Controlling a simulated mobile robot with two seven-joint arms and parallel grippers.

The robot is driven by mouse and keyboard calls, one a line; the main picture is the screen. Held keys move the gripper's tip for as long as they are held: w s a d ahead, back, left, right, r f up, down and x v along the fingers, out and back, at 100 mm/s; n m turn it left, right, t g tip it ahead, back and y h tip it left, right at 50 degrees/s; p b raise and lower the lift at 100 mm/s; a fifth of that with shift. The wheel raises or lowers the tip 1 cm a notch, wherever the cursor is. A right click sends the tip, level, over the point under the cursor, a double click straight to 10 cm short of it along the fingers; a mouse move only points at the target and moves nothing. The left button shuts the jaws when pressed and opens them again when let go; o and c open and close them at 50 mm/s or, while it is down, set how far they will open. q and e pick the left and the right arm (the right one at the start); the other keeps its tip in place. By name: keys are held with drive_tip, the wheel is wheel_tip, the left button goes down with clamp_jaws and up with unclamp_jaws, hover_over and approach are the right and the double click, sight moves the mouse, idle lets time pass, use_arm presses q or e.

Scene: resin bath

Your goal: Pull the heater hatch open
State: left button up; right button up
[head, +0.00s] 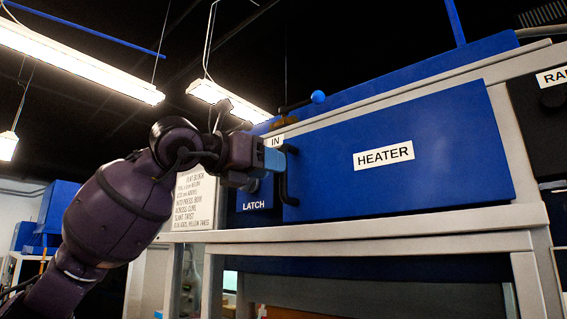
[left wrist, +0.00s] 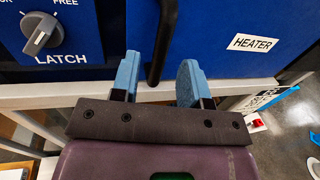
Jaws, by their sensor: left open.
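The heater hatch (head: 430,150) is a wide blue panel with a white HEATER label; it looks closed in its grey frame. A black bar handle (head: 283,188) stands at its left edge, and the handle also shows in the left wrist view (left wrist: 162,40). My left gripper (head: 277,160) is at the handle. In the left wrist view its blue fingers (left wrist: 158,66) are apart, with the handle's lower end between them and a gap on each side. Contact is not visible. The grey latch knob (left wrist: 40,34) is left of the handle, above the LATCH label. My right gripper is out of view.
A white printed notice (head: 194,200) is left of the latch panel. A lever with a blue ball (head: 318,97) rises above the hatch. A grey ledge (head: 400,232) runs below it. Open floor (left wrist: 290,130) shows at the lower right of the left wrist view.

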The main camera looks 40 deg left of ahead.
sight(284, 190)
use_arm(q)
drive_tip(key=shift+p+x, duration=0.45)
drive_tip(key=shift+x, duration=1.65)
clamp_jaws()
